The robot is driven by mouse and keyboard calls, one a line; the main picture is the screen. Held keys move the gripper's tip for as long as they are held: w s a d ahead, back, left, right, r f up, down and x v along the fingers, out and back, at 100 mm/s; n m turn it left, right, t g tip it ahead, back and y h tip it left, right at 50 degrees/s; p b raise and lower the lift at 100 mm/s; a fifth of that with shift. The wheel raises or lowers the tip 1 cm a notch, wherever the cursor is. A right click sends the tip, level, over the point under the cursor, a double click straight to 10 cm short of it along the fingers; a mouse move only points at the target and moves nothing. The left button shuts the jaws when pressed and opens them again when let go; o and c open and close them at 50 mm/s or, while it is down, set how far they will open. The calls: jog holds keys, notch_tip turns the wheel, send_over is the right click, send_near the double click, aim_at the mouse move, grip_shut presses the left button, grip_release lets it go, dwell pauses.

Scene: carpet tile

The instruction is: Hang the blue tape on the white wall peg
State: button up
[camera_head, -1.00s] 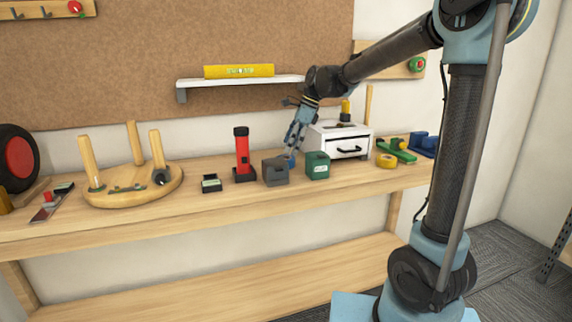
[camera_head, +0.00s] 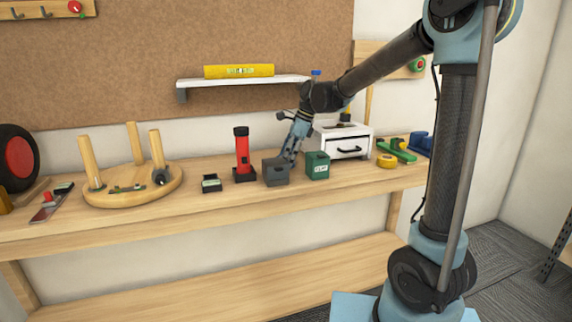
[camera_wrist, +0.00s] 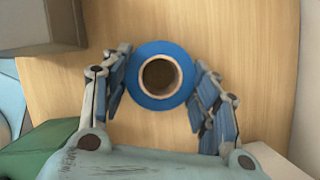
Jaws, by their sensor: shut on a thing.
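The blue tape (camera_wrist: 140,88) is a roll with a brown core, seen from above in the wrist view, over the wooden bench top. My gripper (camera_wrist: 154,92) is shut on it, with one finger at each side of the roll. In the head view my gripper (camera_head: 289,160) points down at the bench, behind the grey box and left of the green box. The tape is not clearly visible there, hidden by the fingers and boxes. I cannot make out a white wall peg; my arm covers part of the wall board (camera_head: 366,48) at the right.
The grey box (camera_head: 276,174) and green box (camera_head: 317,166) stand close to my gripper. A red flashlight (camera_head: 243,155) and white drawer unit (camera_head: 341,142) are nearby. A white shelf (camera_head: 225,81) carries a yellow level. A yellow tape roll (camera_head: 387,161) lies to the right.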

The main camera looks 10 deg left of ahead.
jog(key=shift+r, duration=0.1)
jog(key=shift+s+r, duration=0.2)
jog(key=shift+r, duration=0.35)
notch_tip(320, 180, up, 10)
jog(key=s+a, duration=0.2)
jog(key=s, duration=1.7)
jog(key=shift+s+a, duration=0.2)
jog(key=shift+a, duration=0.15)
jog(key=shift+s+r, duration=0.1)
